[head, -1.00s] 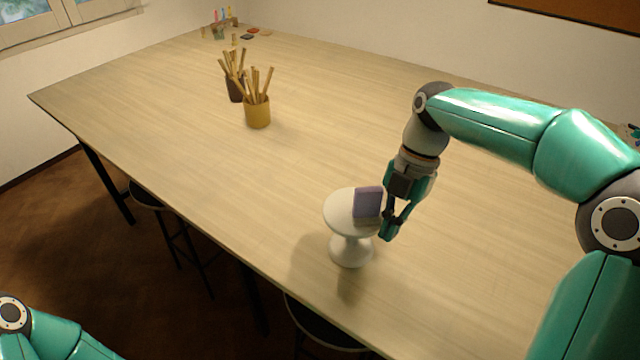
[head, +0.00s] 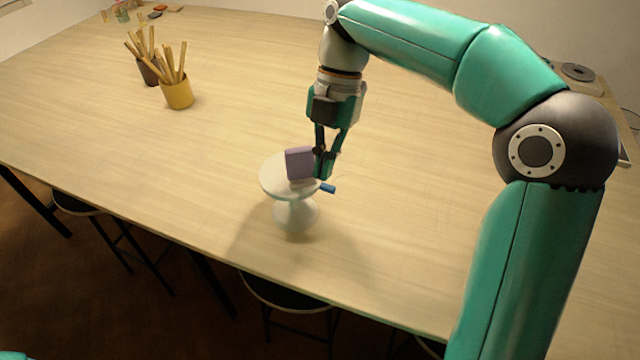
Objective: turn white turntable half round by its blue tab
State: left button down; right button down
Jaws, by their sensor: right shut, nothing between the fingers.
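The white turntable (head: 272,180) stands on the wooden table, a round top on a flared foot. Its blue tab (head: 328,188) sticks out from the right side of the rim. A purple block (head: 298,163) stands upright on the top. My right gripper (head: 322,176) points down at the right edge of the turntable, just beside the block and just above and behind the tab. Its fingers are shut with nothing between them. I cannot tell whether they touch the tab or the block. My left gripper is out of view.
A yellow cup (head: 178,95) and a dark cup (head: 149,72), both holding wooden tools, stand at the back left. Small items lie at the far left corner. A stool (head: 285,292) is below the front edge. The table around the turntable is clear.

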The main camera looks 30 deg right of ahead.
jog(key=s+a+r+t+h+b, duration=0.3)
jog(key=s+a+t+h, duration=0.1)
jog(key=a+h, duration=0.2)
jog(key=w+d+f, duration=0.3)
jog(key=d+f, duration=0.2)
jog(key=f, duration=0.4)
jog(key=shift+w+d+f, duration=0.3)
jog(key=shift+w+d, duration=0.05)
dwell(0.4)
